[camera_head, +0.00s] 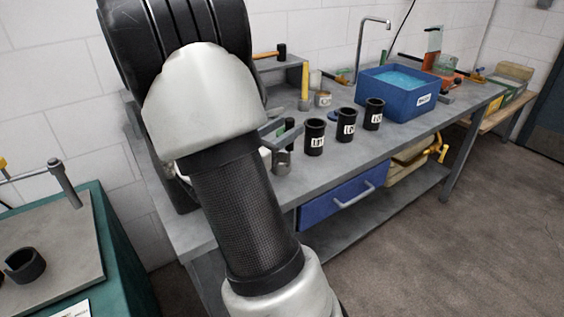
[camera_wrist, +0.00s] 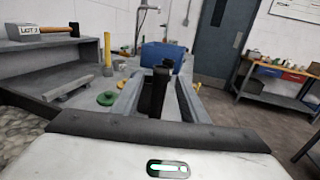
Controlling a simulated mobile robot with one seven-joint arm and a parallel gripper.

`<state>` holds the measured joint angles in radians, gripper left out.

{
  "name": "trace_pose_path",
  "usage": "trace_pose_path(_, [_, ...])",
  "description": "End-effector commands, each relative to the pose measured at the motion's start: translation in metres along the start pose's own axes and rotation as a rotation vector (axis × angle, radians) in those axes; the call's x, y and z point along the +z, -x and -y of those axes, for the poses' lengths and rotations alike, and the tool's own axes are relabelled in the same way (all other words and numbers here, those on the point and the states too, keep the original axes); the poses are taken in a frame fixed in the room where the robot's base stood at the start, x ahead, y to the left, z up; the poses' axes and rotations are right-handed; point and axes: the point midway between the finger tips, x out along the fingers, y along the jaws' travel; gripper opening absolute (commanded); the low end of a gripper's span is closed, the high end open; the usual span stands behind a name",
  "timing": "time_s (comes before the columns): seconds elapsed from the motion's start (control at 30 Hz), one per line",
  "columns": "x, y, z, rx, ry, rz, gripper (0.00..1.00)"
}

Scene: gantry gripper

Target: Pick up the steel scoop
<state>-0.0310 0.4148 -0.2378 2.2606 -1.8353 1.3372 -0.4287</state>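What looks like the steel scoop (camera_head: 281,161) stands on the bench in the head view, with a grey metal lower part and a black handle (camera_head: 290,126) pointing up. My gripper (camera_wrist: 159,82) shows in the wrist view as two grey fingers spread apart. A dark upright shape (camera_wrist: 157,96), probably the handle, shows between the fingers, with a gap to each side as far as I can see. The scoop's metal part is hidden in the wrist view. In the head view my arm covers much of the gripper.
Three black labelled cups (camera_head: 346,125) stand in a row to the right. A blue water bin (camera_head: 399,91) is behind them. A grey stepped shelf (camera_wrist: 44,62) with a hammer, a yellow-handled tool (camera_wrist: 108,52) and a green disc (camera_wrist: 106,99) are to the left.

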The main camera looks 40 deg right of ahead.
Motion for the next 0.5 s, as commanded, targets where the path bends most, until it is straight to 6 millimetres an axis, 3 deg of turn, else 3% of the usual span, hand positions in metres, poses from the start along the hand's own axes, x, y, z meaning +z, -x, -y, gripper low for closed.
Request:
trace_pose_path(0.17, [-0.001,-0.011,0.001,-0.001,0.001,0.000,0.40])
trace_pose_path(0.5, [-0.004,-0.056,0.001,-0.002,0.001,-0.001,0.40])
